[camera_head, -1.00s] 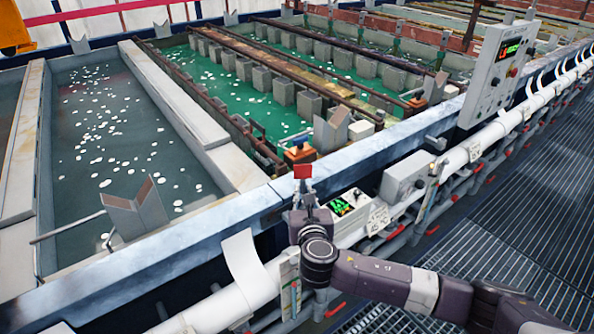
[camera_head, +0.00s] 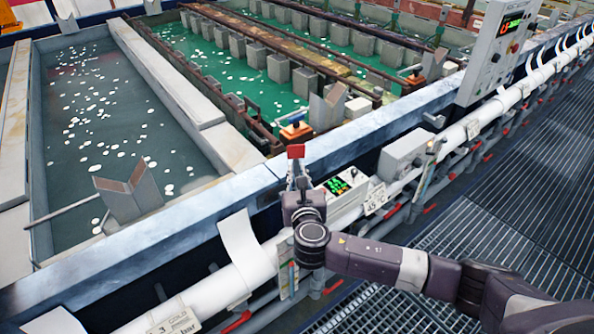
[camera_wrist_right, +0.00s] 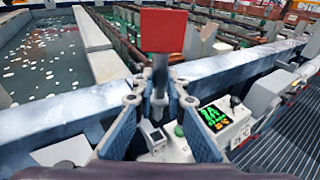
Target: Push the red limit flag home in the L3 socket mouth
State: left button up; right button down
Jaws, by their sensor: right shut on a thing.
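The red limit flag (camera_head: 296,151) is a small red rectangle on a thin grey stem, standing upright above my right gripper (camera_head: 297,178). In the right wrist view the flag (camera_wrist_right: 163,31) stands up between the blue-padded fingers of the right gripper (camera_wrist_right: 160,98), which are shut on its stem. The gripper is over the near side of the tank rim, by the white pipe. I cannot make out a socket mouth marked L3; the labels are too small to read. My left gripper is not in view.
A small control box with a green display (camera_head: 343,184) sits right of the gripper; it also shows in the right wrist view (camera_wrist_right: 214,118). An orange block (camera_head: 296,132) stands behind the flag on the tank's far side of the rim (camera_head: 345,141). Grating lies at right.

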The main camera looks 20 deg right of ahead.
jog(key=shift+f, duration=0.65)
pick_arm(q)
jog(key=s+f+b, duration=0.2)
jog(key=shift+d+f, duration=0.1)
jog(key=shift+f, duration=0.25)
pick_arm(e)
notch_tip(320, 180, down, 3)
jog(key=shift+r, duration=0.2)
pick_arm(q)
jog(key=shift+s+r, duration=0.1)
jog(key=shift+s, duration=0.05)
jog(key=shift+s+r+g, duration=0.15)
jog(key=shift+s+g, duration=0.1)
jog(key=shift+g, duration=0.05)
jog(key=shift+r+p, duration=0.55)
jog(key=shift+p, duration=0.2)
